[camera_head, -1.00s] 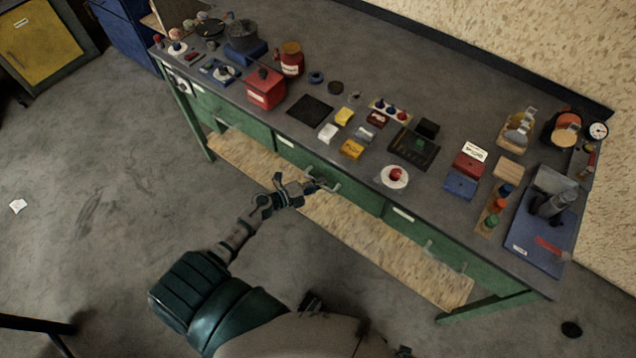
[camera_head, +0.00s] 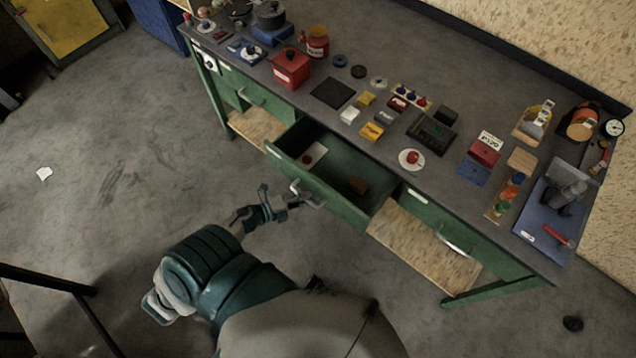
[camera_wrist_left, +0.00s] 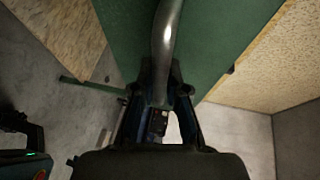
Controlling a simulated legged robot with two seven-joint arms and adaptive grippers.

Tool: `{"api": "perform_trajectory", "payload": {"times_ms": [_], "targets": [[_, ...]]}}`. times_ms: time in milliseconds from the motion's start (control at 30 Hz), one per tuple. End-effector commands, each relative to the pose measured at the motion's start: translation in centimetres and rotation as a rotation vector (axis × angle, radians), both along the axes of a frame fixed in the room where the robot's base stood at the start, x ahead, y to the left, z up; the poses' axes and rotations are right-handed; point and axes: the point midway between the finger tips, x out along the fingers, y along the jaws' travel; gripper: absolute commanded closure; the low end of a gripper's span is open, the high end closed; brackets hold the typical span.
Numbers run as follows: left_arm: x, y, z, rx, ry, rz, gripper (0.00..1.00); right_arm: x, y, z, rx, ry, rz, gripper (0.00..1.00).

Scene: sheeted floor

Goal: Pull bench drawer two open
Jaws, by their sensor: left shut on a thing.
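The bench's middle green drawer (camera_head: 341,205) stands pulled out from under the top. A pale card with a red spot and a brown block show inside it. Its metal bar handle (camera_head: 309,197) is on the drawer front. My left gripper (camera_head: 292,202) is shut on this handle. In the left wrist view, the curved handle (camera_wrist_left: 165,45) runs down between my two fingers (camera_wrist_left: 160,102), in front of the green drawer front (camera_wrist_left: 215,40). The fingers hide the handle's lower end. My right gripper is not visible.
The left drawer handle (camera_head: 250,96) and right drawer handle (camera_head: 455,243) sit on closed drawers. The grey bench top (camera_head: 400,70) carries a red box (camera_head: 291,68), small blocks and several tools. A wooden lower shelf (camera_head: 415,243) lies below. The floor (camera_head: 130,170) in front is mostly clear.

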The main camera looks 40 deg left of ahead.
Motion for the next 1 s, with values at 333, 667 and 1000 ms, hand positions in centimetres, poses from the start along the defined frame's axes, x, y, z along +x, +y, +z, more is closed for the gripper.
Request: {"api": "perform_trajectory", "payload": {"times_ms": [333, 667, 1000], "targets": [[-5.9, 1.0, -0.1, 0.006, 0.005, 0.012, 1.0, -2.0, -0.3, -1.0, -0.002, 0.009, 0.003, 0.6], [-7.4, 1.1, -0.1, 0.007, 0.003, 0.011, 1.0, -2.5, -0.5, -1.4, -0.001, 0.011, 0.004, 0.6], [-7.4, 1.1, -0.1, 0.006, 0.002, 0.011, 0.77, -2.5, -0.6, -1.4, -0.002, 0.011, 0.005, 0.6]]}}
